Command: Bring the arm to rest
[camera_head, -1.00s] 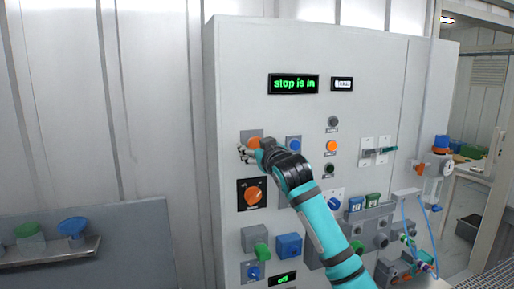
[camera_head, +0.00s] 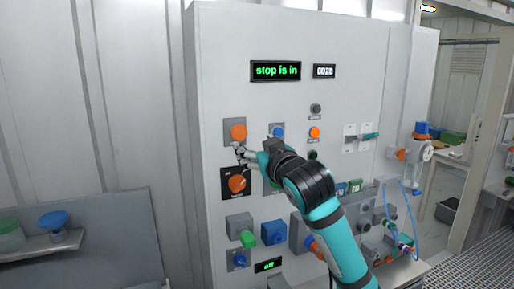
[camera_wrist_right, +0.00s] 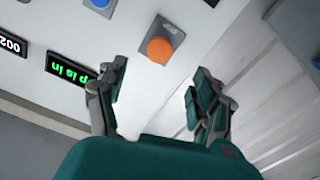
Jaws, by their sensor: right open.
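My right arm in teal and black reaches up from the lower right in the head view. Its gripper (camera_head: 240,155) is in front of the white control panel (camera_head: 375,75), just below an orange button on a grey plate (camera_head: 238,131). In the right wrist view the gripper (camera_wrist_right: 155,90) is open, with nothing between its fingers. The orange button (camera_wrist_right: 160,49) shows beyond the fingertips, apart from them. My left gripper is not seen.
A display (camera_head: 276,71) reads "stop is in". A shelf (camera_head: 45,245) with green and blue knobs is at the left. Blue hoses (camera_head: 388,215) hang at the right.

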